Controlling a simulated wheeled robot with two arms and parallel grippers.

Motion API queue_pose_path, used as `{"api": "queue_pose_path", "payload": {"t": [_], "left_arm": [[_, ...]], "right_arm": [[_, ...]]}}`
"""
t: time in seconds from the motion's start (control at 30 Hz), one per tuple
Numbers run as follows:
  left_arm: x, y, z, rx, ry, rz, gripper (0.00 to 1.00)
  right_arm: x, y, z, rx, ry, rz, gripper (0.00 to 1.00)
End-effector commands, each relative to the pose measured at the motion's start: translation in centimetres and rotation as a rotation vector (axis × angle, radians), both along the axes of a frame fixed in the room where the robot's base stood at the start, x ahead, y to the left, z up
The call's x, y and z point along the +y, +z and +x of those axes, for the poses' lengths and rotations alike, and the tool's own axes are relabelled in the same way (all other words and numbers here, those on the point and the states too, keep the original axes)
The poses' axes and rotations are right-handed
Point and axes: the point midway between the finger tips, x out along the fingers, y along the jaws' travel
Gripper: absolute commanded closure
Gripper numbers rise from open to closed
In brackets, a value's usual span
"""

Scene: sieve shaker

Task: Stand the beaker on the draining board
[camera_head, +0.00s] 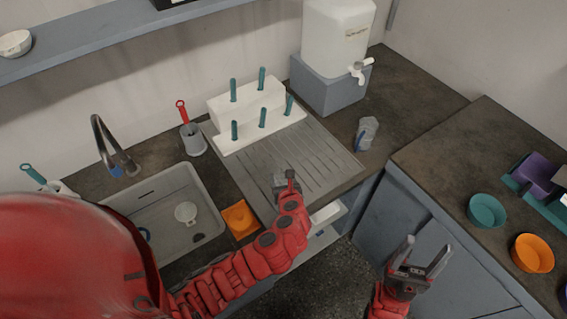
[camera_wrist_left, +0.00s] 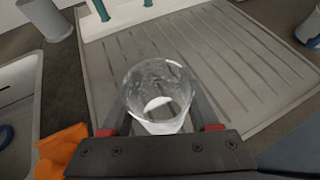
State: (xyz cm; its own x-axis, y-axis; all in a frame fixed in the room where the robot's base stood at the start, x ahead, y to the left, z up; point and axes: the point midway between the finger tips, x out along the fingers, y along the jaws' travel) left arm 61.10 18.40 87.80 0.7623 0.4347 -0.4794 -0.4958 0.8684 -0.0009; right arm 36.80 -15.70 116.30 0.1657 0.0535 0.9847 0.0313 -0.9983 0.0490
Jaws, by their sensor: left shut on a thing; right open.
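A clear glass beaker (camera_wrist_left: 158,85) is between the fingers of my left gripper (camera_head: 288,180), which is shut on it. The left wrist view looks down into its open mouth. The beaker is over the front part of the grey ribbed draining board (camera_head: 325,150), which also shows in the left wrist view (camera_wrist_left: 235,60). I cannot tell whether its base touches the board. In the head view the gripper and arm largely hide it. My right gripper (camera_head: 420,262) is open and empty, in front of the cupboards at the lower right.
A white rack (camera_head: 245,110) with several teal pegs stands on the board's back. The sink (camera_head: 165,205), an orange cloth (camera_head: 240,218) and a grey pot (camera_head: 194,142) lie left. Much of the board is clear.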

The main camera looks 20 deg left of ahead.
Motion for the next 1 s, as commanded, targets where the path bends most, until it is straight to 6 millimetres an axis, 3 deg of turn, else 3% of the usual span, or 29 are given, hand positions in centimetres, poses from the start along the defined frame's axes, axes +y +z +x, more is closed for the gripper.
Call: {"api": "queue_pose_path", "payload": {"t": [0.2,0.4,0.57,0.8,1.0], "left_arm": [[1.3,-0.1,4.1,0.002,0.005,0.0,1.0],[1.8,-0.5,6.2,0.0,-0.001,0.0,1.0],[2.0,-0.6,7.0,0.001,0.0,0.0,1.0],[2.0,-3.7,6.8,0.004,0.001,0.001,1.0],[2.0,-4.3,6.8,0.001,-0.004,0.0,1.0]], "right_arm": [[0.0,1.7,0.0,0.0,0.0,0.0,0.34],[0.0,2.1,0.0,0.0,0.0,0.0,0.34],[0.0,2.4,0.0,0.0,0.0,0.0,0.34],[0.0,2.6,0.0,0.0,0.0,0.0,0.34],[0.0,2.6,0.0,0.0,0.0,0.0,0.34]]}}
